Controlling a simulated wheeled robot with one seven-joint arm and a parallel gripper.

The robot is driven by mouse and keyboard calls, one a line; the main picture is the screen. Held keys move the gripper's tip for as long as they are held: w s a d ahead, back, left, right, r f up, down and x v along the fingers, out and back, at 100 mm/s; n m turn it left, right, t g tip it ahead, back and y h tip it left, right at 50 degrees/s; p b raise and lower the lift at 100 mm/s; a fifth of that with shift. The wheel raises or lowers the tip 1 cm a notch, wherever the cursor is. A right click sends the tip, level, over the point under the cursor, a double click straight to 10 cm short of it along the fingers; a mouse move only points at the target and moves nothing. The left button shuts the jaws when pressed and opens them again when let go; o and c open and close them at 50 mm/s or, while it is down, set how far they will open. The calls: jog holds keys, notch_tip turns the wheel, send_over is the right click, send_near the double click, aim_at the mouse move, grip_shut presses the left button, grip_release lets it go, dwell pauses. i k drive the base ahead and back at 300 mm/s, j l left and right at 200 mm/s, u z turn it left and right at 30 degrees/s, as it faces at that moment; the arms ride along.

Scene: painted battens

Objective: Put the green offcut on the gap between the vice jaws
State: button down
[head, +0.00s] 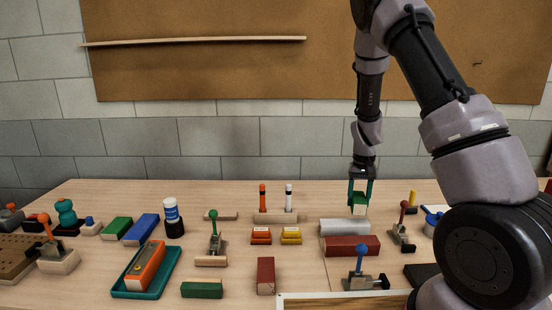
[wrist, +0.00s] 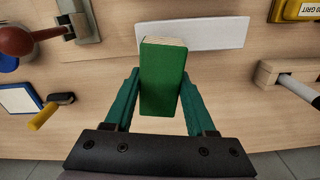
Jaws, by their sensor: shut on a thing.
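The green offcut (head: 358,209) is a small green block with a bare wood end. My gripper (head: 361,190) is shut on it and holds it at the back right of the bench, behind the pale grey piece. In the wrist view the green offcut (wrist: 162,85) sits between the two teal fingers (wrist: 161,100). Its far end overlaps the edge of the pale grey piece in the picture. I cannot make out with certainty a vice or a gap between its jaws.
The pale grey piece (head: 344,227) lies behind a dark red block (head: 352,246). A red-knobbed clamp (head: 402,234) stands to the right, a blue-knobbed one (head: 361,268) in front. A marker holder (head: 275,217) is left. Other green blocks (head: 117,229) lie left.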

aim_at(208, 276)
jog(key=k+j, duration=0.1)
jog(key=j, duration=0.4)
jog(key=k+j, duration=0.1)
jog(key=j, duration=0.85)
jog(key=k+j, duration=0.15)
jog(key=j, duration=0.35)
jog(key=k+j, duration=0.1)
jog(key=j, duration=0.4)
jog(key=k+j, duration=0.1)
jog(key=j, duration=0.4)
jog(key=z, duration=0.05)
